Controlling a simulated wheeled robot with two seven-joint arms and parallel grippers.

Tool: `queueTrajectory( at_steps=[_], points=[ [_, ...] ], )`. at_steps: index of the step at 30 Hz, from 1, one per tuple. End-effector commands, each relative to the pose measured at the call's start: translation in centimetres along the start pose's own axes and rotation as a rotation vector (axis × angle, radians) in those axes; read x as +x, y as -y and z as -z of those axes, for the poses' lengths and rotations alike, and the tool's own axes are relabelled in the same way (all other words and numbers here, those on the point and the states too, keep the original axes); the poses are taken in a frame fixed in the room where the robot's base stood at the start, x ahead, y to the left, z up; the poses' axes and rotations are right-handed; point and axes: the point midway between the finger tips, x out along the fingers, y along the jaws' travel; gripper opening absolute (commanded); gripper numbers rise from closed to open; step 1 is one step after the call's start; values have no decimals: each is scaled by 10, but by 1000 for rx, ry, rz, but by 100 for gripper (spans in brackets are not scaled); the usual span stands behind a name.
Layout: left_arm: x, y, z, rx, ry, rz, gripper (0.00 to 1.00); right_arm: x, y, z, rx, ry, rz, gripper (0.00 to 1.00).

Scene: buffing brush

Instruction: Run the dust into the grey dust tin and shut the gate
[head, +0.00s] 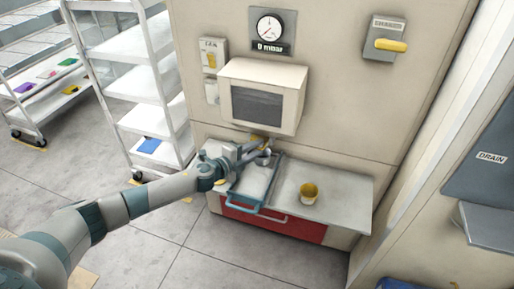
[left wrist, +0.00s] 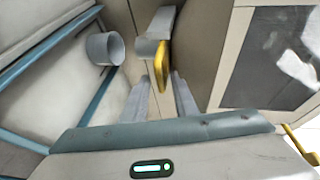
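My left gripper (head: 263,158) is under the windowed box, over the blue-railed tray. In the left wrist view its two fingers (left wrist: 161,98) are apart, with a yellow handle (left wrist: 163,65) at or between their tips; contact is unclear. The handle is beside a grey spout-like part (left wrist: 153,45), likely the gate. In the head view a bit of yellow (head: 258,139) shows just above the gripper. A grey open cylinder (left wrist: 104,48), likely the dust tin, is at the tray (left wrist: 55,75) left of the handle. I cannot see dust. My right gripper is out of view.
The windowed box (head: 262,95) overhangs my left gripper. A gauge (head: 270,28) reads 0 mbar. A yellow-handled switch (head: 390,45) is upper right. A white shelf rack (head: 140,115) stands left.

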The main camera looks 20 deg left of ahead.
Motion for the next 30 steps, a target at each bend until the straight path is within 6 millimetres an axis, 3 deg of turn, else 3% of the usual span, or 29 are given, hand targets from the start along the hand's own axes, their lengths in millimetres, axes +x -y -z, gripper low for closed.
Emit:
queueTrajectory(
  at_steps=[13, 17, 25, 30],
  points=[
    [8, 0, 0, 0, 0, -1, 26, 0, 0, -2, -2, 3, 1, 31],
    [8, -1, 0, 0, 0, -1, 0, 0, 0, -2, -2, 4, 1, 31],
    [4, -3, 2, -1, -1, -5, 0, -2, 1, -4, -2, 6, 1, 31],
    [-14, -9, 9, -3, -1, -8, 0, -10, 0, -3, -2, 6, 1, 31]
  ],
)
